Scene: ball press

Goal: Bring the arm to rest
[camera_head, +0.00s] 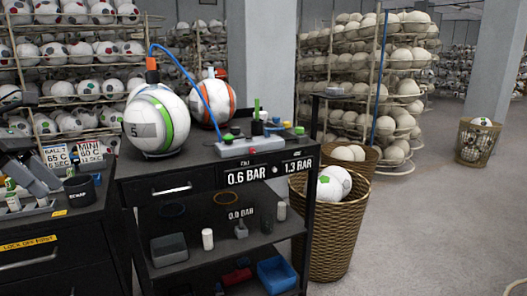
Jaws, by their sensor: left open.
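My left arm comes in at the left edge of the head view. Its gripper (48,166) is low at the left, above the dark side bench and near the black SCRAP cup (80,192). It is small and partly cut off here, with open jaws, and I see nothing held between them. My right gripper is not in view. A white ball with a green band (150,122) stands on the black cart, with an orange-capped fitting on top and a blue hose running to the grey valve block (258,146). An orange-banded ball (212,102) sits behind.
The black cart (215,176) has lower shelves with small parts and a blue tray (277,274). Wicker baskets of balls (335,240) stand at its right. A drawer unit (60,262) fills the lower left. Ball racks stand behind; open floor (430,230) lies right.

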